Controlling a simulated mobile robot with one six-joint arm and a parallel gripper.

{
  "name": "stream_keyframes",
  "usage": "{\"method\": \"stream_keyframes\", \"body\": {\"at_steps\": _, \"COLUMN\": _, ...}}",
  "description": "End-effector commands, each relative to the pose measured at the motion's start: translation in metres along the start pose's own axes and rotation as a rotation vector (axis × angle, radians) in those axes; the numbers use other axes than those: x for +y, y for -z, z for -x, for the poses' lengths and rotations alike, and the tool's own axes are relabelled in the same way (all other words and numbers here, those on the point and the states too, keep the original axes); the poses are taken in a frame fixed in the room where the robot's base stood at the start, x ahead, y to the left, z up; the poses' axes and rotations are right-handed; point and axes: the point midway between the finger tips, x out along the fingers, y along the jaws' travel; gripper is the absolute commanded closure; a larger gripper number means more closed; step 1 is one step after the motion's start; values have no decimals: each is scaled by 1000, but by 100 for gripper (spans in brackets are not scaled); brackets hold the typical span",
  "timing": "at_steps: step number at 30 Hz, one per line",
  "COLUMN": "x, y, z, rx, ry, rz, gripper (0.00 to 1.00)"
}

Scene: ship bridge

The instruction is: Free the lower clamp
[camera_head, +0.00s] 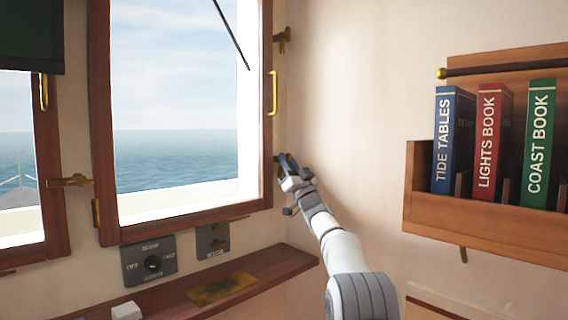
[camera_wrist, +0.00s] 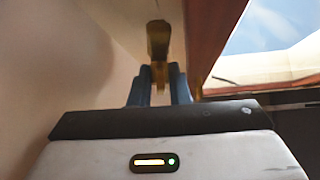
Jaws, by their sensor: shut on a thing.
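The lower clamp (camera_wrist: 158,42) is a brass piece on the window's right side, in the wrist view just ahead of my fingers. My gripper (camera_wrist: 160,82) has its two dark blue fingers shut on it, one on each side. In the head view my gripper (camera_head: 287,163) is at the lower right edge of the window frame (camera_head: 268,140) and hides most of the clamp. The upper clamp (camera_head: 283,40), also brass, is higher on the same side. The clamp's exact turn is hard to tell.
A brass handle (camera_head: 272,93) is on the window's right stile. A wooden ledge (camera_head: 270,268) runs below the window, under a switch panel (camera_head: 149,260). A wooden book rack (camera_head: 490,222) with three books is on the right wall. The wall between window and rack is bare.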

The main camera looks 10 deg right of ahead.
Motion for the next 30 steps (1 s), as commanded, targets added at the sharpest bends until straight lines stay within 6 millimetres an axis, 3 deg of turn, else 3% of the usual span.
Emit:
{"method": "stream_keyframes", "body": {"at_steps": 1, "x": -2, "y": 8, "z": -3, "rx": 11, "ry": 6, "rz": 5, "gripper": 100}}
{"method": "stream_keyframes", "body": {"at_steps": 26, "x": -2, "y": 8, "z": -3, "rx": 11, "ry": 16, "rz": 15, "gripper": 100}}
{"method": "stream_keyframes", "body": {"at_steps": 27, "x": -2, "y": 8, "z": -3, "rx": 11, "ry": 16, "rz": 15, "gripper": 81}}
{"method": "stream_keyframes", "body": {"at_steps": 30, "x": -2, "y": 6, "z": -2, "rx": 8, "ry": 15, "rz": 14, "gripper": 73}}
